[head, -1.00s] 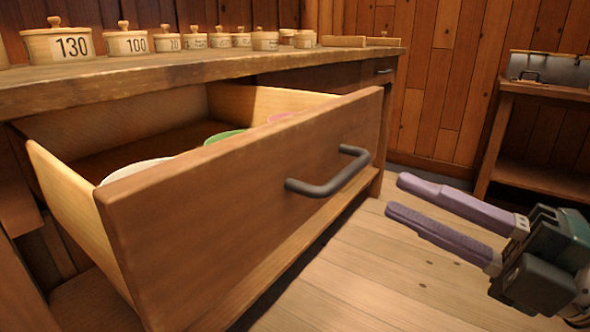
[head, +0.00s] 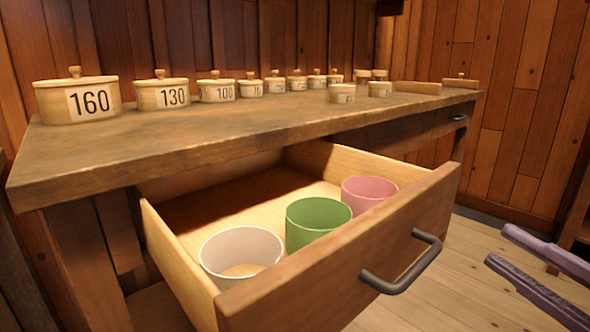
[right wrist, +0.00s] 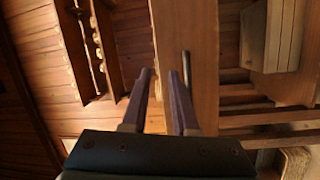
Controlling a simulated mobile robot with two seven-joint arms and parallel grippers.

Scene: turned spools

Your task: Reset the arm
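My right gripper (head: 545,270) is at the right edge in the head view, with its two purple fingers apart and nothing between them. It is clear of the drawer handle (head: 402,264), off to its right. In the right wrist view my right gripper (right wrist: 160,80) also shows open and empty, with the drawer front (right wrist: 185,55) beyond it. My left gripper is in neither view.
The drawer (head: 330,270) stands open under the workbench (head: 200,140). It holds a white cup (head: 241,255), a green cup (head: 318,222) and a pink cup (head: 369,192). Numbered lidded pots, such as the 160 pot (head: 80,98), line the bench top. Open floor (head: 470,255) lies right of the drawer.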

